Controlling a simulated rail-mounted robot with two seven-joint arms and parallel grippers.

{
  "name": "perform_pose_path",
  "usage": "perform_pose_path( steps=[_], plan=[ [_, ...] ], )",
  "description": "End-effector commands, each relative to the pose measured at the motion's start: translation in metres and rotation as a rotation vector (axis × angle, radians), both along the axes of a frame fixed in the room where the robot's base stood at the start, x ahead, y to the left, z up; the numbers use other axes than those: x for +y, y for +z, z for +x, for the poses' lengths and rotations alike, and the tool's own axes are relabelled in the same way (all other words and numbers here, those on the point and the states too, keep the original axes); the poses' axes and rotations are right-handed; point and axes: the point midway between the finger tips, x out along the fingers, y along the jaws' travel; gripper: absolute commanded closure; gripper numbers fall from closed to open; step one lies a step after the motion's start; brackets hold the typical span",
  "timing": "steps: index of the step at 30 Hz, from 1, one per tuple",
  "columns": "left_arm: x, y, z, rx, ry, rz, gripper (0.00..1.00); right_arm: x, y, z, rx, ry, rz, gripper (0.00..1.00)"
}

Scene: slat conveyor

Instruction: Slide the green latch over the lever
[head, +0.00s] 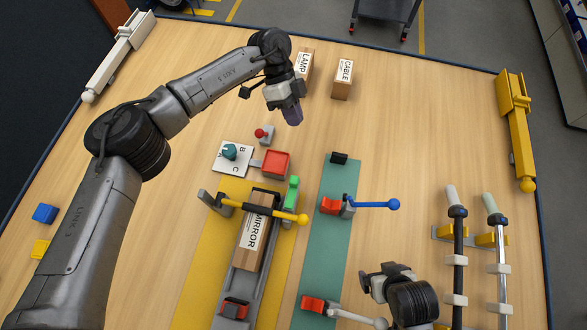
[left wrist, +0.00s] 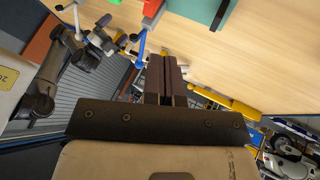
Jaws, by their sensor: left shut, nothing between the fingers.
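The green latch (head: 292,192) stands upright beside the right edge of the grey track, just above the lever. The lever (head: 265,208) is a black and yellow bar with a yellow ball knob, lying across the MIRROR box (head: 252,245). The knob end lies just below and right of the latch. My left gripper (head: 293,115) is shut and empty, well above the latch in the head view. Its closed fingers (left wrist: 167,80) also show in the left wrist view. My right gripper (head: 384,277) is at the lower right, away from the latch; its fingertips are not clear.
A red block (head: 276,164), a lettered dial plate (head: 232,158) and a red-knobbed stick (head: 265,134) stand between my left gripper and the latch. A blue lever (head: 370,204) is to the right on a teal strip (head: 330,240). LAMP and CABLE boxes (head: 343,80) stand behind.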

Motion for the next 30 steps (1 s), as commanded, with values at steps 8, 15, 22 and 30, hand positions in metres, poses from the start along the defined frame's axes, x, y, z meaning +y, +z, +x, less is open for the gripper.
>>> perform_pose_path(
  steps=[8,15,22,30],
  plan=[
    [0.014,-0.002,0.001,0.030,0.011,0.082,1.00,0.000,-0.001,0.000,0.000,0.001,-0.001,0.07],
    [0.014,-0.002,0.001,0.030,0.010,0.080,1.00,0.000,-0.001,0.000,-0.001,-0.002,0.002,0.07],
    [0.011,-0.013,-0.006,0.031,0.009,0.079,1.00,0.002,-0.001,0.001,-0.001,-0.004,0.006,0.07],
    [-0.003,-0.052,-0.033,0.033,0.007,0.079,1.00,0.002,-0.002,0.001,-0.002,-0.006,0.009,0.07]
  ],
)
